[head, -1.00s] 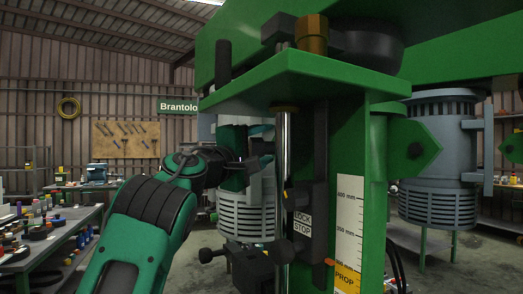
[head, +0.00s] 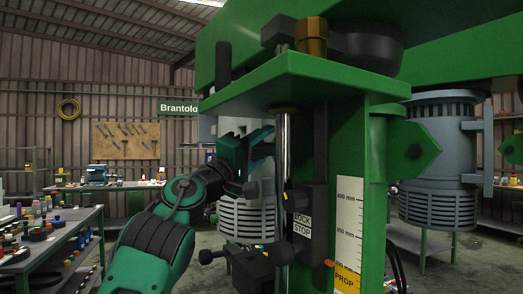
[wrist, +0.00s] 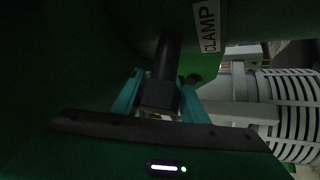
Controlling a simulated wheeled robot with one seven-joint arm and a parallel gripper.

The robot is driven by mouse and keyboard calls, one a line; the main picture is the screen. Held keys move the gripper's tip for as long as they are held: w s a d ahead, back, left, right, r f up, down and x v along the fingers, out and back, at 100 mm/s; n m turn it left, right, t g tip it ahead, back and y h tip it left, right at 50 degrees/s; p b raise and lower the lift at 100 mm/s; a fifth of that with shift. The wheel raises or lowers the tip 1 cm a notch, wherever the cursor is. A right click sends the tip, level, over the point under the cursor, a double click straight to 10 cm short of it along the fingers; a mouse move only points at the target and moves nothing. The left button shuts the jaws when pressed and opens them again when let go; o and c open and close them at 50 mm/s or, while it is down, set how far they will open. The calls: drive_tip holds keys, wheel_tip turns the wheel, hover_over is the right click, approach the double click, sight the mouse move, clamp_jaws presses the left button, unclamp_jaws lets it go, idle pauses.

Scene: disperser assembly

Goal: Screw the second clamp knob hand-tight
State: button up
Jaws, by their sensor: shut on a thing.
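My gripper (wrist: 160,100) has its two teal fingers on either side of a dark clamp knob (wrist: 158,96), with a black cylinder rising from it in the wrist view. A white CLAMP label (wrist: 207,25) is on the green surface beside it. In the head view my gripper (head: 258,145) is below the green top plate (head: 300,66), left of the shiny column (head: 284,150); the held knob is hidden there. How tight the held knob is cannot be seen.
The LOCK STOP block (head: 303,222) and height scale (head: 348,230) stand right of the column. A ribbed grey motor (head: 248,218) is close behind my gripper. A cluttered bench (head: 55,240) stands at left.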

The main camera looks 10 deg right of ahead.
idle(0.3)
drive_tip(key=o, duration=1)
